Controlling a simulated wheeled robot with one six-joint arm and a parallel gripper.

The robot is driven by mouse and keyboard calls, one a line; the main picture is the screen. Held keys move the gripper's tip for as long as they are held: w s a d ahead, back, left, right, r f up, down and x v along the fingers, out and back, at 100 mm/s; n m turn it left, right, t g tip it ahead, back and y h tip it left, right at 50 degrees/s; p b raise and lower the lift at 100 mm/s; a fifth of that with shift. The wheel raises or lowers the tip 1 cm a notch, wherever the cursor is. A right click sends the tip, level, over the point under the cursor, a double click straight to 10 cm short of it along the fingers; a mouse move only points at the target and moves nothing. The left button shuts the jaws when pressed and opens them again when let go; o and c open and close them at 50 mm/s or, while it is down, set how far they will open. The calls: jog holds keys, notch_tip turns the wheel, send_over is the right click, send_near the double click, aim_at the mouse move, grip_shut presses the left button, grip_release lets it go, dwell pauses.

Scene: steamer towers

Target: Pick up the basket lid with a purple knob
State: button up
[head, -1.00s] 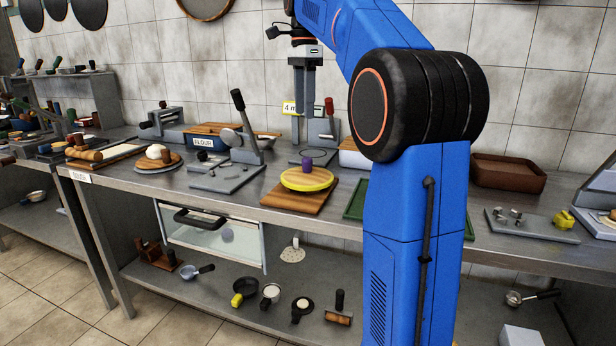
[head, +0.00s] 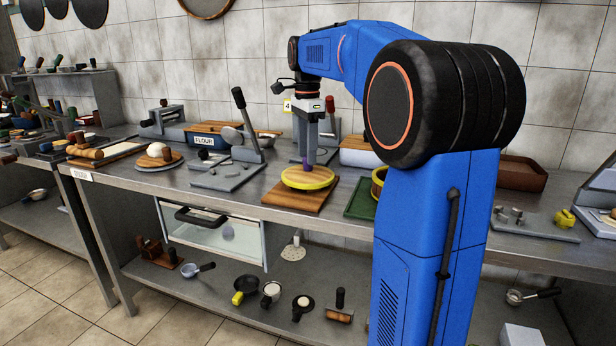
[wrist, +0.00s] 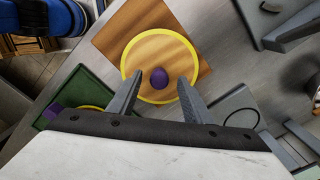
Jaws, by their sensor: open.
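The basket lid (head: 307,179) is a round wooden disc with a yellow rim and an upright purple knob (head: 307,163). It lies on a square wooden board on the counter. The lid also shows in the wrist view (wrist: 160,50), with its knob (wrist: 159,78) near the middle. My gripper (head: 311,161) is open and points down over the lid. In the wrist view its two fingertips (wrist: 160,77) appear on either side of the knob, with gaps to both. In the head view the fingers partly cover the knob. Nothing is held.
The wooden board (head: 286,196) sits near the counter's front edge. A green tray (head: 359,203) is to its right, with a yellow-rimmed basket (head: 378,181) partly hidden by my arm. A grey device with an upright lever (head: 240,103) stands to the left.

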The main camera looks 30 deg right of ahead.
jog(key=shift+f, duration=1.35)
jog(key=shift+c, duration=0.3)
grip_shut()
jog(key=shift+r, duration=0.1)
notch_tip(320, 180, up, 10)
jog(key=shift+f, duration=0.1)
jog(key=c, duration=0.9)
grip_release()
grip_shut()
